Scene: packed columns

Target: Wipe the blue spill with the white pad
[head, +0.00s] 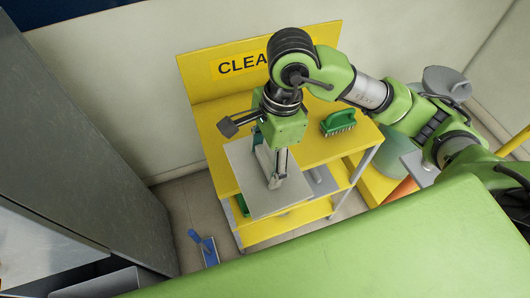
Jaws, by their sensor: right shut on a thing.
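My right gripper (276,180) points down over the yellow cart. Its fingertips meet the top of a flat, square, pale grey-white slab, which I take to be the white pad (296,199). The gripper is shut on it, though the grip itself is partly hidden by the fingers and wrist. The pad covers the left front of the cart top and reaches past its front edge. Whether it touches the cart cannot be told. I see no blue spill in this view. My left gripper is not in view.
The yellow cart (315,151) has a sign board (215,87) at its back and lower shelves. A green brush (338,122) lies on its right side. A blue-handled tool (204,248) is on the floor. A grey cabinet (75,130) stands left; a green surface (380,255) fills the front.

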